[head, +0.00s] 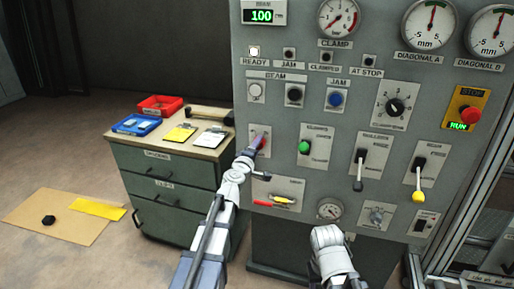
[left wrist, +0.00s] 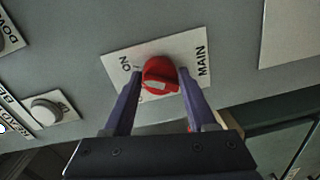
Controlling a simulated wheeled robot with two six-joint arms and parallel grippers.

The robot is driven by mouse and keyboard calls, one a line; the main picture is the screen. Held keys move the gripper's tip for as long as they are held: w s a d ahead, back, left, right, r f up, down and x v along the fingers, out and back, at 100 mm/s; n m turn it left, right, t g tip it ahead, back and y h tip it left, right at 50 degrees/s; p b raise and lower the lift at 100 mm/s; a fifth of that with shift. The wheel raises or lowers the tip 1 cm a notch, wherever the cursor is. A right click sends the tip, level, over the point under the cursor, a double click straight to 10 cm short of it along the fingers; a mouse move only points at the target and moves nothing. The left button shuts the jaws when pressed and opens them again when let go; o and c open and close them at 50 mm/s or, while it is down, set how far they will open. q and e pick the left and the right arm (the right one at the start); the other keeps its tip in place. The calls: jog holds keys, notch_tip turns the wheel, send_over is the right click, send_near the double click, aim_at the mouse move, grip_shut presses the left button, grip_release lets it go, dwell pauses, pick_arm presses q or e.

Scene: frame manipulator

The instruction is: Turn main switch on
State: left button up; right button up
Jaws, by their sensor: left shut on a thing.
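The main switch is a red rotary knob (left wrist: 160,73) on a white plate (left wrist: 118,52) lettered MAIN and ON in the left wrist view. A pale mark shows on its face; I cannot tell which position it points to. My left gripper (left wrist: 164,80) is shut on the knob, one purple finger on each side. In the head view, my left gripper (head: 257,147) reaches the panel's left edge, largely covering the knob and its plate. My right arm shows at the bottom centre of the head view, with its gripper fingers out of sight.
The grey panel (head: 345,140) carries a green button (head: 304,147), several levers, dials and gauges, and a red stop button (head: 468,115) above a green RUN display. A cabinet (head: 165,180) with trays and clipboards stands left of the panel. A cardboard sheet (head: 50,222) lies on the floor.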

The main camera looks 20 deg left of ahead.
pick_arm(q)
jog(key=shift+w+a, duration=0.1)
jog(key=o, duration=1.3)
jog(key=shift+o, duration=0.2)
jog(key=s, duration=0.8)
jog(key=shift+a+r, duration=0.2)
